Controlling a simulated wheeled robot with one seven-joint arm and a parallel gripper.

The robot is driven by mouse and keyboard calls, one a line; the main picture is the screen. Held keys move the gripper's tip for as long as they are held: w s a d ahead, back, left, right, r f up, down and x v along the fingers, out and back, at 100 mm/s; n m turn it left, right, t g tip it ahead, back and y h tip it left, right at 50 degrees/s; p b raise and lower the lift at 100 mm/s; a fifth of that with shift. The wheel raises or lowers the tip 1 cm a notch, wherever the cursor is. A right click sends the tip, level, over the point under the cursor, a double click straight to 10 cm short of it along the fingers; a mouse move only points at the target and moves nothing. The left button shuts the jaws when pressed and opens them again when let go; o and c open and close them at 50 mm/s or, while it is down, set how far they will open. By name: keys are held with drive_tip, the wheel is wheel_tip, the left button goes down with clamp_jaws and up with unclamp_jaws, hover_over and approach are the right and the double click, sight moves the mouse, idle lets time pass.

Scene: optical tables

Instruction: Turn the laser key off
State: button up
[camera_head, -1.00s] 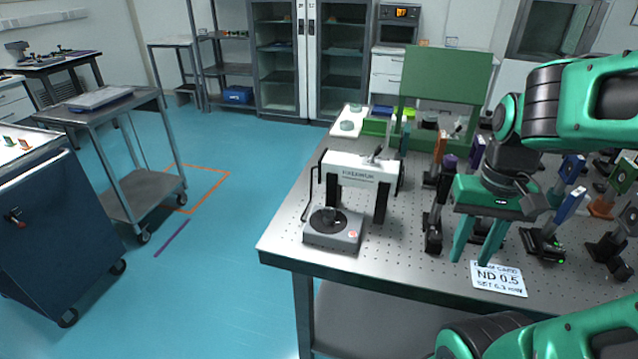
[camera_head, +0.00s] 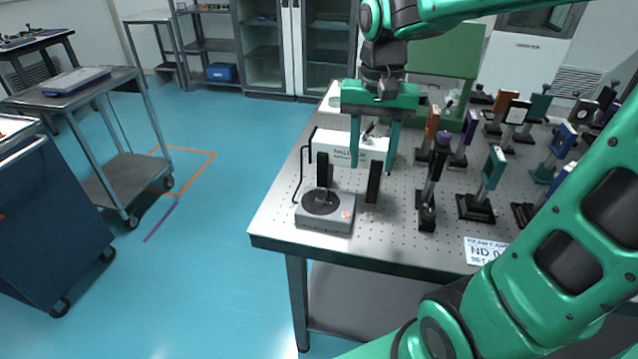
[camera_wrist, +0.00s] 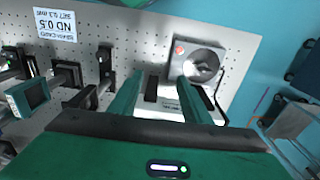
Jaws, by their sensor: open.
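A grey box (camera_head: 338,224) with a black round dial stands near the left front edge of the perforated optical table. A small upright key-like knob (camera_head: 324,193) rises from the dial, and a red button sits beside it. The box also shows in the wrist view (camera_wrist: 176,66), with the knob (camera_wrist: 203,66) on its dial; its lower edge is partly behind a finger. A white unit (camera_head: 333,146) with black feet and a cable stands behind the box. My gripper (camera_head: 374,160) is open and empty, with its fingers in front of the white unit, above and behind the box.
Several optic mounts (camera_head: 427,205) stand to the right on the table. A card reading ND 0.5 (camera_head: 484,250) lies at the front edge. A green panel (camera_head: 445,60) stands at the back. Table surface left of the mounts is partly clear.

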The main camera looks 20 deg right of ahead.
drive_tip(key=r, duration=0.1)
hover_over(321, 189)
wheel_tip(321, 189, down, 11)
drive_tip(key=shift+w+r, duration=0.1)
drive_tip(key=shift+r, duration=0.1)
drive_tip(key=c, duration=1)
